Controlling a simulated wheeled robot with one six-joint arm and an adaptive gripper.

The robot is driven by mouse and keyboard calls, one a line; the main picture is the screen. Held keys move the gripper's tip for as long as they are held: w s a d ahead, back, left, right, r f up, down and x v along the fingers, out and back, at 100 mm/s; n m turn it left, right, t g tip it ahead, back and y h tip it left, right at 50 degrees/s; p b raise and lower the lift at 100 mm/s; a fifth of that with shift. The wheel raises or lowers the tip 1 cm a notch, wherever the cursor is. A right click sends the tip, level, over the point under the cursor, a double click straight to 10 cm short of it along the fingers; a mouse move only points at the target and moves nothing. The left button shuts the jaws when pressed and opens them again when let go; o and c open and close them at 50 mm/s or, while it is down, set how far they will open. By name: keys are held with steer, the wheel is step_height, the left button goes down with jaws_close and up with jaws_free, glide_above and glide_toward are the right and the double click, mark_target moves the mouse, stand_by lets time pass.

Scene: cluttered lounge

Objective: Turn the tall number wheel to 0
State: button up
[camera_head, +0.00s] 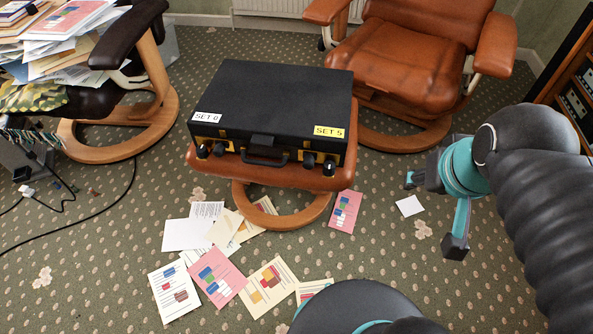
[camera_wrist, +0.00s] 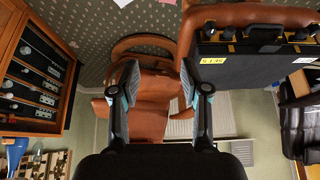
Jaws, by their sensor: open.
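A black briefcase (camera_head: 280,95) lies closed on a brown leather footstool (camera_head: 200,165). Its front has dark knobs or wheels in a left pair (camera_head: 211,151) and a right pair (camera_head: 318,165), on brass plates. A white label (camera_head: 207,117) reads SET 0 above the left pair, and a yellow label (camera_head: 329,131) reads SET 5 above the right pair. Digits on the wheels are too small to read, and I cannot tell which wheel is tallest. My gripper (camera_head: 432,212) is open and empty, right of the case and apart from it. In the wrist view, the case (camera_wrist: 255,70) is at upper right.
A brown leather armchair (camera_head: 410,55) stands behind the case. Papers (camera_head: 215,278) lie on the carpet before the footstool. A dark chair with piled papers (camera_head: 85,80) is at left, with a cable nearby. A wooden shelf (camera_head: 575,85) stands at right.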

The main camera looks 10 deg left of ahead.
steer(key=w+a+f+m+g+b, duration=0.1)
steer(key=w+a+g, duration=0.15)
steer(key=w, duration=0.35)
steer(key=w+a+f+g, duration=0.1)
steer(key=w+a, duration=0.3)
steer(key=w, duration=0.1)
steer(key=m+g+b, duration=0.1)
steer(key=g, duration=0.1)
glide_toward(329, 165)
step_height(329, 165, down, 10)
steer(key=shift+w+f+b, duration=0.1)
steer(key=shift+f+b, duration=0.05)
steer(key=shift+b, duration=0.7)
jaws_close()
